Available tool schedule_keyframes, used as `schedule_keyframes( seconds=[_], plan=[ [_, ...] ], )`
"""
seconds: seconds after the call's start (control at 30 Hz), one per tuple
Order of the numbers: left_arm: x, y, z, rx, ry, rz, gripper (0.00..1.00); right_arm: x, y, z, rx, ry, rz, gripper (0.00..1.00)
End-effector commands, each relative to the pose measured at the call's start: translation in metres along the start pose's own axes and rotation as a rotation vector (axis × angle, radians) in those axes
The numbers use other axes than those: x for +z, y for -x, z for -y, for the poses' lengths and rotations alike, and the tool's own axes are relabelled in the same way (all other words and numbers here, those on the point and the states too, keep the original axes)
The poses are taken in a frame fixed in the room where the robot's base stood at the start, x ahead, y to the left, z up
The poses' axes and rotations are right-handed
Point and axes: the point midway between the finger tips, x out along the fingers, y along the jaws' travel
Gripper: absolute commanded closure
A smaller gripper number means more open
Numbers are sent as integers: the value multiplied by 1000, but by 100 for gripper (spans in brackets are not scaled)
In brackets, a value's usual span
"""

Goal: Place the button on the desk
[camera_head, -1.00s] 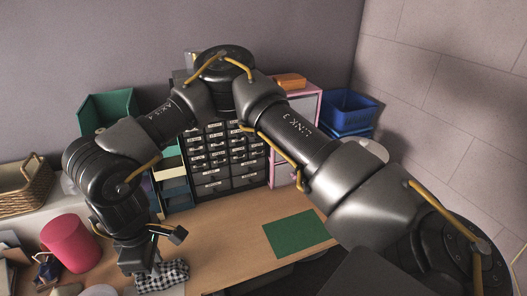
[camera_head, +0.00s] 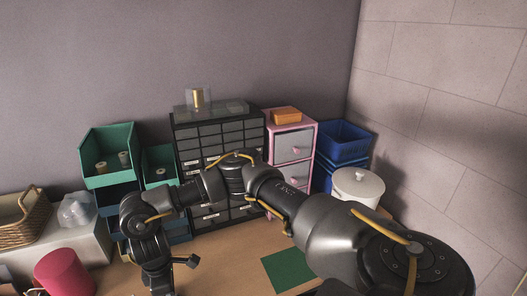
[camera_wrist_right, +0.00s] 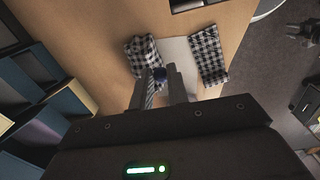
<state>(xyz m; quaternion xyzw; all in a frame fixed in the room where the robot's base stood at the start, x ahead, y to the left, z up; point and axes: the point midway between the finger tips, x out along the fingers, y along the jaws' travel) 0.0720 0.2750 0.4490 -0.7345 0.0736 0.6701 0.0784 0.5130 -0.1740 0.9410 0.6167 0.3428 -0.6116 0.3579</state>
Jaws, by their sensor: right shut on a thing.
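My right gripper (camera_wrist_right: 162,88) is shut on a small dark blue piece (camera_wrist_right: 159,73), which looks like the button. The piece sits between the fingertips, and its details are too small to tell. The wooden desk (camera_wrist_right: 105,35) lies beneath it in the right wrist view; the gap between piece and desk cannot be judged. The desk also shows in the head view (camera_head: 225,255). There my right arm reaches across from the right, and its fingertips are not clearly visible at the lower edge. My left gripper is not in view.
Two checkered cloths (camera_wrist_right: 146,55) (camera_wrist_right: 208,55) flank a pale sheet (camera_wrist_right: 180,52). Behind stand green bins (camera_head: 107,153), a dark drawer cabinet (camera_head: 222,133), a pink drawer unit (camera_head: 293,148) and a white lidded pot (camera_head: 357,185).

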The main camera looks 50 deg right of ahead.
Motion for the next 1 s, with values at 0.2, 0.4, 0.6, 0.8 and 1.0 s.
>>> schedule_keyframes(
  seconds=[0.2,0.4,0.6,0.8,1.0],
  plan=[
    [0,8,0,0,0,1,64,61,-43,-24,-6,13,1,100],
    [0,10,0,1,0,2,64,82,-56,-31,-2,28,-2,100],
    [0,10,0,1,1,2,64,84,-58,-32,-1,31,-3,100],
    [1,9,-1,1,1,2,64,94,-63,-35,-3,27,-1,100],
    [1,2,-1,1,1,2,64,139,-87,-50,-5,22,1,100]
  ],
)
